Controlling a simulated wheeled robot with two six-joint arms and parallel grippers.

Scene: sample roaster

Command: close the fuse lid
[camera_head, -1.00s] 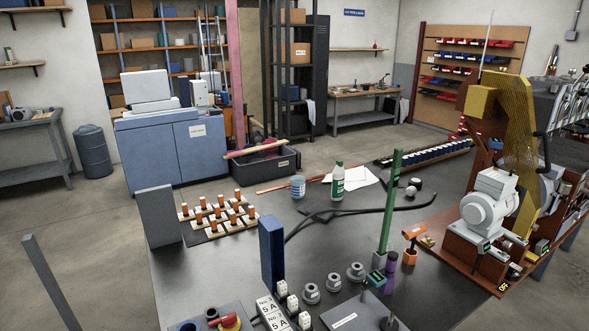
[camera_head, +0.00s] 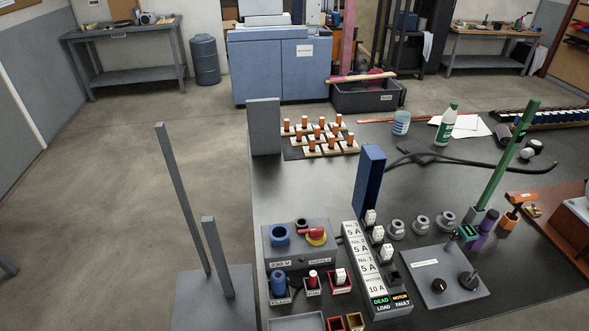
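The fuse block (camera_head: 366,268) is a narrow row at the table's front, with white labels reading 5 A and 10 A and several white fuses along its right side. A tall dark blue panel (camera_head: 369,182) stands upright at its far end; it looks like the fuse lid, raised open, with the fuses uncovered. Its hinge is too small to make out. Neither of my grippers shows in the head view.
Left of the block is a supply box (camera_head: 299,247) with a red-yellow switch. Right are grey round parts (camera_head: 421,224) and a grey plate (camera_head: 432,281) with knobs. A green post (camera_head: 511,155) rises beyond it. Two grey uprights (camera_head: 183,198) stand left of the table.

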